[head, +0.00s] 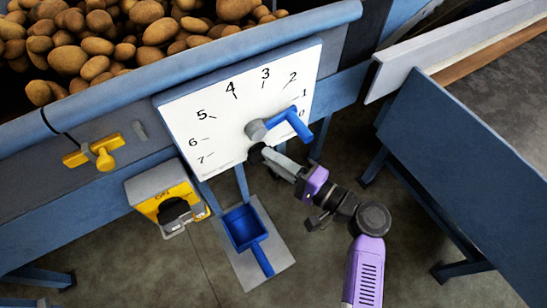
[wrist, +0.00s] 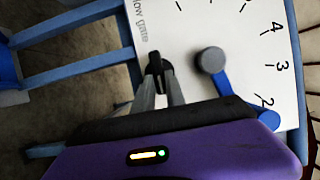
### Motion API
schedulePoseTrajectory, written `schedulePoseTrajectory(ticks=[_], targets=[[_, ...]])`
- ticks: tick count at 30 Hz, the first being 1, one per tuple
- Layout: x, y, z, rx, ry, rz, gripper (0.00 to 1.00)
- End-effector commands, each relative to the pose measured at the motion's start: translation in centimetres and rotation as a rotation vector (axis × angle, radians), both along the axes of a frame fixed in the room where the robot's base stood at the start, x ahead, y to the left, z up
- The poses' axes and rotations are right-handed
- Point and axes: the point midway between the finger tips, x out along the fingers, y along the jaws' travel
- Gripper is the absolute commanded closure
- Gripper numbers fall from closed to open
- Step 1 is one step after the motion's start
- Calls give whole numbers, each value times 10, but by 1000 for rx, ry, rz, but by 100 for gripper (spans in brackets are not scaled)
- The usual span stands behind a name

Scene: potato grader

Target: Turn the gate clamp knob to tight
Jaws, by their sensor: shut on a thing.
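A white dial panel (head: 190,115) numbered from 1 to 7 is fixed to the blue frame of the hopper. A blue lever (head: 290,119) on a grey hub (head: 256,130) points toward the 1 end of the scale. Just below the hub, my gripper (head: 257,153) meets the panel. In the wrist view my gripper (wrist: 157,76) has its fingers closed together on a small dark piece, the gate clamp knob (wrist: 156,60), left of the grey hub (wrist: 211,61). The fingers hide most of the knob, and its turn angle cannot be read.
Potatoes (head: 120,30) fill the hopper above. A yellow handle (head: 104,158) and a yellow-grey box (head: 165,195) are to the left. A blue panel (head: 465,165) stands to the right, with open floor between.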

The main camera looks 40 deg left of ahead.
Motion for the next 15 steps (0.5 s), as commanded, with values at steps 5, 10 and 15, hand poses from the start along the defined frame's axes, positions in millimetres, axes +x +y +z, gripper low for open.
schedulePoseTrajectory(ticks=[5, 10, 15], targets=[[1, -1, -1, -1, 3, -3, 63], [0, 0, -1, -1, 1, -2, 63], [0, -4, -1, 0, 1, -2, 63]])
